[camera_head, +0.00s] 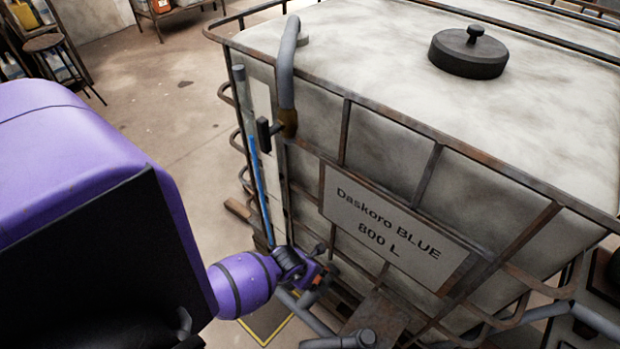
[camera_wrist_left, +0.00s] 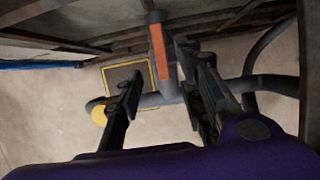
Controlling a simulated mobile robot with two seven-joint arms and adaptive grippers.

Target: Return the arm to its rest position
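My purple left arm comes in from the left. Its left gripper (camera_head: 316,270) is low at the front lower edge of the tank (camera_head: 395,140), which is labelled "Daskoro BLUE 800 L". In the left wrist view the two dark fingers (camera_wrist_left: 163,78) stand apart. An orange handle (camera_wrist_left: 158,48) on a grey pipe (camera_wrist_left: 238,92) shows in the gap between them; I cannot tell whether either finger touches it. Nothing is seen clamped in the fingers. My right gripper is in neither view.
Rusty cage bars (camera_head: 345,130) surround the tank. A grey pipe (camera_head: 287,65) and a blue strip (camera_head: 259,185) run down its left side. A black lid (camera_head: 468,52) sits on top. Grey pipes (camera_head: 598,321) show at lower right. Open floor (camera_head: 150,90) lies left of the tank. A stool (camera_head: 43,43) stands far left.

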